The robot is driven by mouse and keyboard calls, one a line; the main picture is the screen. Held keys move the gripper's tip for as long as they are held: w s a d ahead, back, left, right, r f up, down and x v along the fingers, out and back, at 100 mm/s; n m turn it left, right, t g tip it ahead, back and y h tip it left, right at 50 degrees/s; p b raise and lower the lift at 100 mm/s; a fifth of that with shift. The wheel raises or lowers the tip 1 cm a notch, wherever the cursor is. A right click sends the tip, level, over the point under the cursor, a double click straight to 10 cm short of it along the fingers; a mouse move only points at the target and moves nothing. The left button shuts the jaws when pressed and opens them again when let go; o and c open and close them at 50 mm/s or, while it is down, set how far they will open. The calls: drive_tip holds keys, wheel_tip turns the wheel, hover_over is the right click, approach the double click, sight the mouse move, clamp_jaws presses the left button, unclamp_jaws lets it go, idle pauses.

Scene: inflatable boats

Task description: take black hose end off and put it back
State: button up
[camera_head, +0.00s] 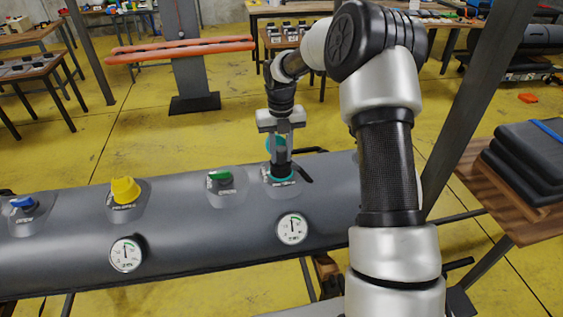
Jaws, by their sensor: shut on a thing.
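A grey inflatable tube (185,232) lies across the lower part of the view. A black hose end (279,157) stands upright at a teal-ringed valve (280,178) on the tube's right part. My gripper (280,140) points down over this valve and is shut on the black hose end. A round teal part shows behind the fingers. A short black lever or stub sticks out to the right of the valve. I cannot tell whether the hose end is seated in the valve or just above it.
The tube also carries a green valve (220,178), a yellow cap (125,190), a blue valve (22,203) and gauges (126,254) (292,229). A wooden table with dark folded pads (525,160) stands at right, beside a slanted post (470,110). Yellow floor is open behind the tube.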

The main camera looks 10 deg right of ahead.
drive_tip(key=shift+s+a+r+p, duration=0.1)
drive_tip(key=shift+r+p, duration=0.05)
drive_tip(key=shift+p, duration=0.4)
drive_tip(key=shift+r, duration=0.3)
drive_tip(key=shift+r, duration=0.1)
idle(0.5)
wheel_tip(320, 180, up, 3)
drive_tip(key=shift+f+p, duration=0.15)
drive_tip(key=shift+p, duration=1.1)
drive_tip(key=shift+r, duration=1.05)
